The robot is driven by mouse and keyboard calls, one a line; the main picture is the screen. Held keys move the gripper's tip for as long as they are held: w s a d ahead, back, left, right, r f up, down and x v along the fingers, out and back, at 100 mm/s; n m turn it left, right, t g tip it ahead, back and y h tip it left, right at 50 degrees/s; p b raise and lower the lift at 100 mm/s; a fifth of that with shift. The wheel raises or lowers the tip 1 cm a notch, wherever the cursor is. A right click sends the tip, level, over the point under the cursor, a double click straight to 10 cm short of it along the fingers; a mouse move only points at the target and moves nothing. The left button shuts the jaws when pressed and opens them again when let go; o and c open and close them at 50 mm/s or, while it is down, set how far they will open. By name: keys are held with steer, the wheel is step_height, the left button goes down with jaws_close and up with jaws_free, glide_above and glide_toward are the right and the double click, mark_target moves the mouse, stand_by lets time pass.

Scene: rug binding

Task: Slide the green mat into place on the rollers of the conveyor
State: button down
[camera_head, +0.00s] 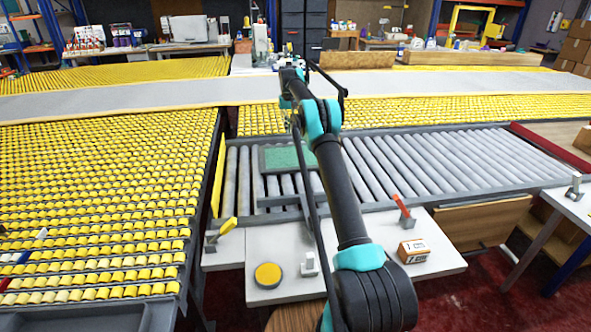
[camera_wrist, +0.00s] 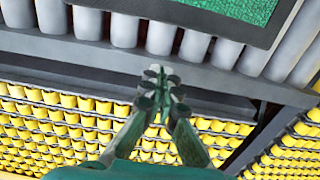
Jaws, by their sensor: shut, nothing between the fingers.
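The green mat (camera_head: 281,158) lies flat on the grey rollers of the conveyor (camera_head: 440,160), near its left end. The mat also shows with a dark grey border at the top of the wrist view (camera_wrist: 240,7). My gripper (camera_wrist: 160,88) is shut and empty in the wrist view. It is over the conveyor's grey far side rail, between the grey rollers and the yellow roller bed, and apart from the mat. In the head view my arm reaches over the conveyor and covers the mat's right edge; the fingertips cannot be made out there.
Yellow roller beds (camera_head: 110,180) lie to the left and beyond. A white table (camera_head: 265,250) in front holds a yellow disc (camera_head: 267,275), a small box (camera_head: 413,251) and a red-handled clamp (camera_head: 402,208). A yellow-handled clamp (camera_head: 226,228) stands at the left. The conveyor's right part is clear.

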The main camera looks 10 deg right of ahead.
steer(key=shift+w+r, duration=0.1)
steer(key=shift+w, duration=0.05)
steer(key=shift+s+a+r, duration=0.1)
steer(key=shift+s+r, duration=0.1)
steer(key=shift+r, duration=1.7)
